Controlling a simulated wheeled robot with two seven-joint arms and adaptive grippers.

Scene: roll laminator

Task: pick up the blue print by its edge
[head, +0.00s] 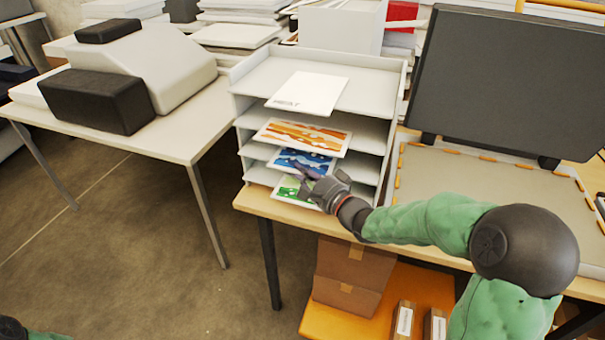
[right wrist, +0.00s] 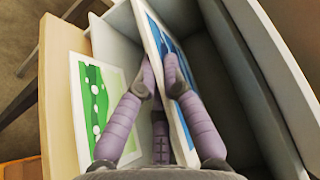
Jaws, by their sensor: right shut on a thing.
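The blue print (head: 290,158), white-bordered, sticks out of a lower shelf of the grey sorter. My right gripper (head: 313,178) is at its front edge. In the right wrist view, my right gripper's purple fingers (right wrist: 163,75) are shut on the edge of the blue print (right wrist: 178,47), one on each side of the sheet. The back part of the print is hidden inside the shelf. My left gripper is not in view; only a bit of my left arm shows at the bottom left corner.
The sorter (head: 375,88) stands on a wooden table. An orange print (head: 302,136) lies one shelf above and a green print (head: 287,189) one below; the green one also shows close by in the right wrist view (right wrist: 95,100). A white sheet (head: 308,92) lies on top.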

